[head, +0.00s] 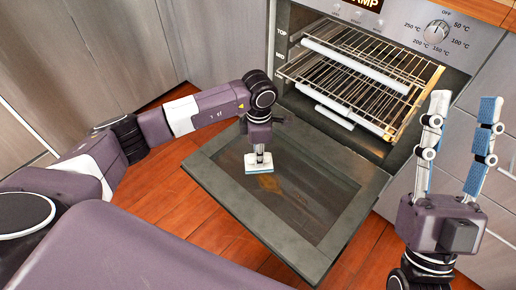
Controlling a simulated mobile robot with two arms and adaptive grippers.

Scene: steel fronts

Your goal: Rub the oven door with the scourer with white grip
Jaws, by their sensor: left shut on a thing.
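The oven door (213,172) is folded down open, its dark inner face up, with a brownish stain (270,184) near its middle. My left gripper (260,150) points down over the door and is shut on the scourer with white grip (259,168). The scourer is at the door's inner face beside the stain; it looks to be touching it. The gripper's fingers are mostly hidden by its own body. My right gripper (458,125) is raised at the right, pointing up, open and empty, with blue pads on its fingers.
The oven's wire racks (350,82) are pulled partly out above the door's far side. A control panel with a dial (437,31) is above. Grey cabinet fronts (115,45) stand on the left. Wooden floor (190,215) shows around the door.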

